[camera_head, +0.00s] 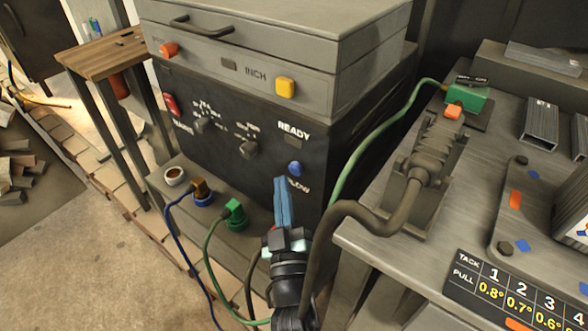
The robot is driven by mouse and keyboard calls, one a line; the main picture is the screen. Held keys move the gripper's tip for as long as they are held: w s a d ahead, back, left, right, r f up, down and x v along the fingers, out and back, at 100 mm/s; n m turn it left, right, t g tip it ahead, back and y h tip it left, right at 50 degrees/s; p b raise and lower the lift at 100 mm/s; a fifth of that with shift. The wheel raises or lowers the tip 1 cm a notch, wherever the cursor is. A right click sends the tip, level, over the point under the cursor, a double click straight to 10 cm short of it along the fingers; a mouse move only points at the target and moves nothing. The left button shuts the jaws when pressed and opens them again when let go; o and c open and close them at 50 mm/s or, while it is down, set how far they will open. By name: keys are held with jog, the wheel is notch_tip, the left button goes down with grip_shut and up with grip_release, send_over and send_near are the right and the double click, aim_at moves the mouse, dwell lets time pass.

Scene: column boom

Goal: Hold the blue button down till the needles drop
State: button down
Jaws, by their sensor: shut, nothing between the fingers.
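The blue button (295,169) sits on the dark front panel (320,150) of a grey machine, below the word READY and above a label whose visible letters read LOW. My gripper (281,182) has blue fingers that are shut with nothing between them. In the picture its fingertips are just below and left of the button, partly over the label. The whole face of the button still shows. I cannot tell how far the tips are from the panel, but they do not appear to touch the button. I see no gauge needles in this view.
Yellow (285,88) and orange (169,49) buttons sit higher on the machine. Two dark knobs are left of the blue button. Blue (202,192) and green (236,213) plugs with cables stand below. A thick hose (345,210) passes right of my gripper to a metal bench (385,262).

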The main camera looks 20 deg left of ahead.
jog(key=shift+s+a+b, duration=0.15)
jog(key=shift+s+a, duration=0.1)
jog(key=shift+s, duration=0.4)
jog(key=shift+s+a+b, duration=0.15)
jog(key=shift+s+a, duration=0.1)
jog(key=shift+s, duration=0.4)
jog(key=shift+s+a+b, duration=0.15)
jog(key=shift+s+a, duration=0.1)
jog(key=shift+s, duration=0.4)
